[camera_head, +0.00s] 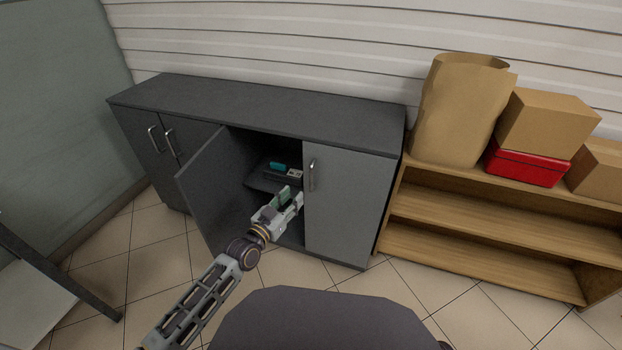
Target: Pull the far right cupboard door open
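The far right cupboard door (345,212) is a flat grey panel and looks shut. Its silver bar handle (312,175) is upright near the door's upper left edge. My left gripper (292,195) is in front of the open compartment, just left of that door and a little below its handle. Its fingers are apart and appear empty, and I see no contact with the handle. My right gripper is not in view.
The neighbouring door (215,187) stands open to the left, showing a shelf (262,180) with a teal item (278,166) and a small pale item (295,173). A wooden shelf unit (480,212) stands at right. Tiled floor (320,277) is clear before the cupboard.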

